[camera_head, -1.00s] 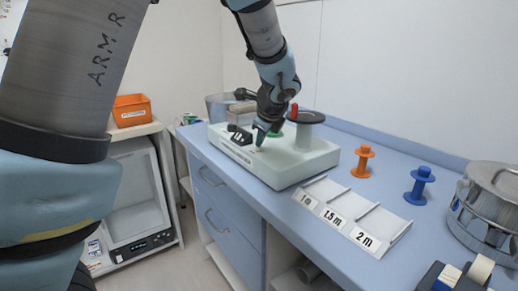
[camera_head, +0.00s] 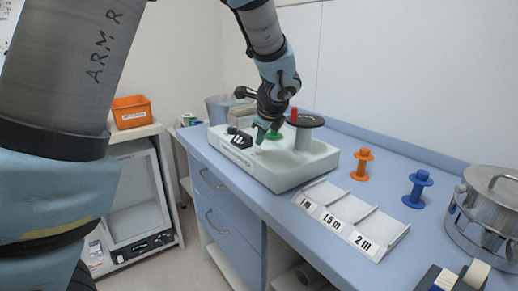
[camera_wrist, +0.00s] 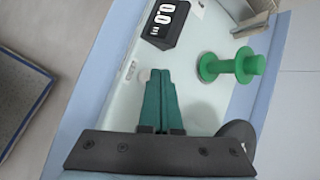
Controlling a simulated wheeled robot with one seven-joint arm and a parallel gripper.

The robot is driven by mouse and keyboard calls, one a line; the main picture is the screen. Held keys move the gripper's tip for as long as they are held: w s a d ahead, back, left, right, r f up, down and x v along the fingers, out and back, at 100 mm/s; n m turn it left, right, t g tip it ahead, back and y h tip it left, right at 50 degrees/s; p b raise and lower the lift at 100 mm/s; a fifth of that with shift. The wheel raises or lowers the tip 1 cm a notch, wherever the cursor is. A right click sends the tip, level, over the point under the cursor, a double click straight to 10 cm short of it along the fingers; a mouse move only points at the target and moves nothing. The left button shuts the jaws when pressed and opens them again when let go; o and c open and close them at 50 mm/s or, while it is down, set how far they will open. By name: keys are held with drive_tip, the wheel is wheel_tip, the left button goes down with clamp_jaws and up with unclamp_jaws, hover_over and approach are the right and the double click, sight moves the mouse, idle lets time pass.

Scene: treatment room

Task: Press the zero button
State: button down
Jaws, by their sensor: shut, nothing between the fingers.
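The pale green winding device (camera_head: 295,168) stands on the blue worktop, with a small black counter display (camera_head: 240,138) on its left part. In the wrist view, the display (camera_wrist: 163,22) appears to read zeros. A round pale button (camera_wrist: 144,75) sits on the device's top, just left of my fingertips and partly hidden by them. My gripper (camera_head: 260,139) points down at the device, its teal fingers together and empty. In the wrist view, the fingertips of my gripper (camera_wrist: 161,74) lie beside the button; I cannot tell whether they touch it.
An orange spool (camera_head: 362,164), a blue spool (camera_head: 417,189), a length-marked tray (camera_head: 350,217) and a steel pot (camera_head: 489,215) stand to the right.

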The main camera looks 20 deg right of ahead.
sight(261, 151)
wheel_tip(261, 151, up, 5)
drive_tip(key=p, duration=0.4)
idle(0.3)
idle(0.4)
